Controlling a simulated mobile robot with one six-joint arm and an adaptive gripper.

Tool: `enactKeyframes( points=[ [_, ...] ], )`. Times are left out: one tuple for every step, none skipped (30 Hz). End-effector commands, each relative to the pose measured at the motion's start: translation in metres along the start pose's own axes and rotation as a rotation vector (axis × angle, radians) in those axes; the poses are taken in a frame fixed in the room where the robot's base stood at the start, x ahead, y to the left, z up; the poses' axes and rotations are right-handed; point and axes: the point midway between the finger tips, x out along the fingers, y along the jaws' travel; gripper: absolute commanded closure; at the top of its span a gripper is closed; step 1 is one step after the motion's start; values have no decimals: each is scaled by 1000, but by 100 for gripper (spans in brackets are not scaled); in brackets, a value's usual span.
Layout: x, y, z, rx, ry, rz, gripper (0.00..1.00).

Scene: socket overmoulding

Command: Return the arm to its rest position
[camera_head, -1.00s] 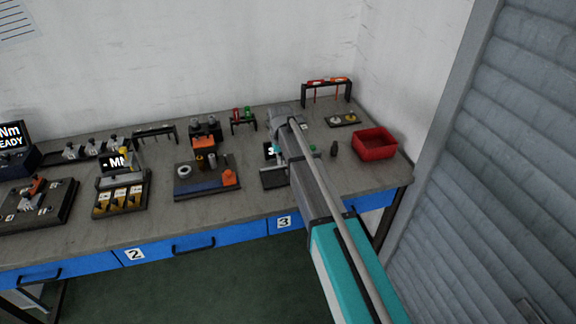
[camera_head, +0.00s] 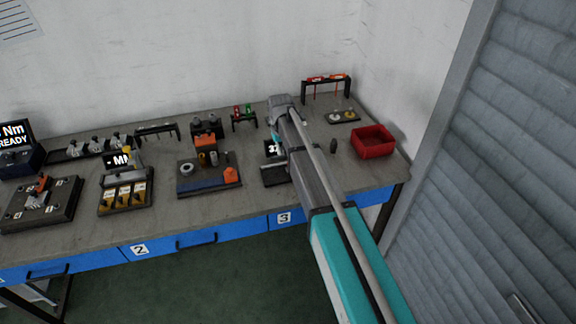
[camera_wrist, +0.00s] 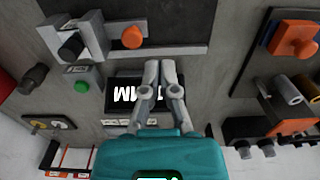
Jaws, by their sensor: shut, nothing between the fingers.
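My gripper (camera_wrist: 162,68) shows in the wrist view with its two fingers together and nothing between them. It hovers over the bench, in front of a dark display (camera_wrist: 121,97) whose lettering appears upside down. In the head view my arm reaches from the lower right over the bench above drawer 3, and it hides most of my gripper there.
The workbench (camera_head: 235,205) carries a fixture plate (camera_head: 205,188) with orange parts left of my arm. A red bin (camera_head: 373,141) stands at the right end, near a grey shutter (camera_head: 510,150). A thin rack (camera_head: 326,80) stands behind. Drawers run along the front.

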Motion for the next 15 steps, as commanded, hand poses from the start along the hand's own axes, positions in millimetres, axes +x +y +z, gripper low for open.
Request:
enactKeyframes(
  points=[
    [0,0,0,0,0,0,100],
    [0,0,0,0,0,0,100],
    [0,0,1,1,0,0,100],
    [0,1,2,2,0,0,100],
    [0,2,4,3,0,0,100],
    [0,4,7,6,0,0,100],
    [0,6,11,9,0,0,100],
    [0,9,15,12,0,0,100],
    [0,12,22,18,0,0,100],
    [0,16,29,23,0,0,100],
    [0,20,36,29,0,0,100],
    [0,25,47,39,0,0,100],
    [0,30,56,47,0,0,100],
    [0,36,66,56,0,0,100],
    [0,42,81,67,0,0,100]
  ],
)
